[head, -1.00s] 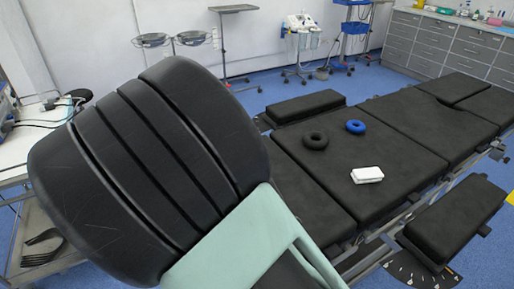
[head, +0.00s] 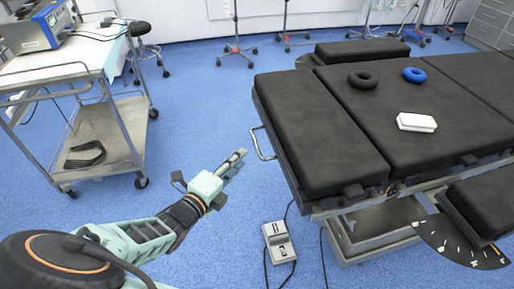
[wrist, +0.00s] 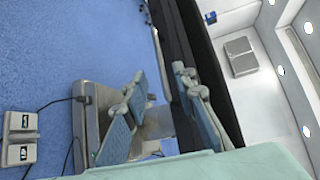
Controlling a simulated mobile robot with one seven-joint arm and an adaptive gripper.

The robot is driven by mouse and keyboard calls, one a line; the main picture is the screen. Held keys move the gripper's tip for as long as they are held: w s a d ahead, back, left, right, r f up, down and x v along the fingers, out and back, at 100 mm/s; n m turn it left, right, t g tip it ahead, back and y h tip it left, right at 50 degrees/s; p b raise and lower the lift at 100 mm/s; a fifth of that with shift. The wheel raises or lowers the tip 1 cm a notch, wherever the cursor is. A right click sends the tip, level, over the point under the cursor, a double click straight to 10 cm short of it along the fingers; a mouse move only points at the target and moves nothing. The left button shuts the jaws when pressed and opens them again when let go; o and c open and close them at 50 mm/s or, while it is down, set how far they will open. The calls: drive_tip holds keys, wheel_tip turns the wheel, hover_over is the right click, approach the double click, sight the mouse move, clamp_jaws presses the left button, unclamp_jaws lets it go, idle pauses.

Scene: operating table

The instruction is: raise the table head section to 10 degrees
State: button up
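The operating table's head section (head: 315,130) is a black padded panel at the table's near left end. It looks about level with the neighbouring panel (head: 425,120). A metal bar handle (head: 263,143) sticks out from its left end. My gripper (head: 238,160) is left of the handle, apart from it, and points toward the table end. In the wrist view my gripper (wrist: 158,82) has its two blue-padded fingers spread, with nothing held. The table shows there edge-on as a dark band (wrist: 205,50) beyond the fingers. A thin grey bar is partly visible between them.
A foot pedal box (head: 280,242) with cables lies on the floor below the table end. A steel trolley (head: 110,95) stands at left. A white box (head: 416,122), a black ring (head: 363,79) and a blue ring (head: 414,75) lie on the table. Blue floor between is clear.

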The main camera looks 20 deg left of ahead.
sight(256, 142)
drive_tip(key=b+x, duration=0.3)
drive_tip(key=x, duration=0.7)
drive_tip(key=shift+c, duration=0.5)
clamp_jaws()
